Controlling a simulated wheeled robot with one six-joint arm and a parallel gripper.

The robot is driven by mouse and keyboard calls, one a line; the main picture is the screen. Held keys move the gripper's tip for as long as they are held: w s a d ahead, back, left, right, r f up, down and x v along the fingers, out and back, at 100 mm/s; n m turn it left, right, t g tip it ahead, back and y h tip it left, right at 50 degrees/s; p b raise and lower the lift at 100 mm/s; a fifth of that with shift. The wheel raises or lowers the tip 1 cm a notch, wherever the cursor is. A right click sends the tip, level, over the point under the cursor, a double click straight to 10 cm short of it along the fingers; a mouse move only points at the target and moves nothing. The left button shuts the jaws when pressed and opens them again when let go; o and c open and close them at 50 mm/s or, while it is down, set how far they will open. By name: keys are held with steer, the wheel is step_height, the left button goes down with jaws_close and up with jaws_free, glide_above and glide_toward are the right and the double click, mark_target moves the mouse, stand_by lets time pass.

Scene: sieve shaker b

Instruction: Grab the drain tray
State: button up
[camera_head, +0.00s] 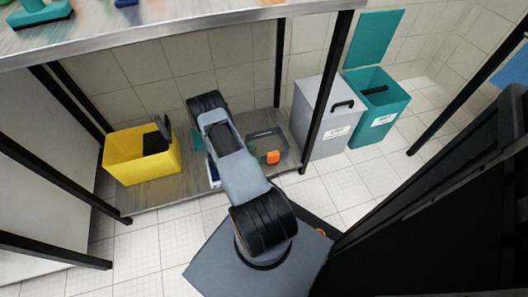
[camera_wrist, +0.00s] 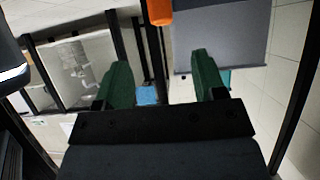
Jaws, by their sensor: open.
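A dark, see-through tray with an orange part at its front, which looks like the drain tray (camera_head: 266,142), sits on the lower shelf, just right of my arm in the head view. My arm covers part of the shelf beside it. In the wrist view my gripper (camera_wrist: 162,78) shows two green fingers wide apart, with nothing between them. An orange piece (camera_wrist: 160,12) shows at the top edge of the wrist view, beyond the fingertips and apart from them; I cannot tell surely that it is the tray's. In the head view my gripper is mostly hidden behind the arm.
A yellow bin (camera_head: 142,164) stands on the lower shelf (camera_head: 150,205) at left. A grey bin (camera_head: 322,122) and a teal bin (camera_head: 377,108) with its lid up stand at right. A black table leg (camera_head: 323,100) rises between tray and grey bin. The tabletop (camera_head: 180,25) overhangs the shelf.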

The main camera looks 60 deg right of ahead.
mark_target(269, 154)
steer(key=b+x, duration=0.1)
steer(key=x, duration=0.1)
steer(key=b+x, duration=0.1)
steer(key=x, duration=0.2)
steer(key=shift+w+f, duration=0.15)
steer(key=shift+f, duration=0.25)
steer(key=shift+b+x, duration=1.8)
steer(key=shift+x, duration=1.45)
steer(key=shift+d+r, duration=0.1)
steer(key=shift+r, duration=0.05)
jaws_close()
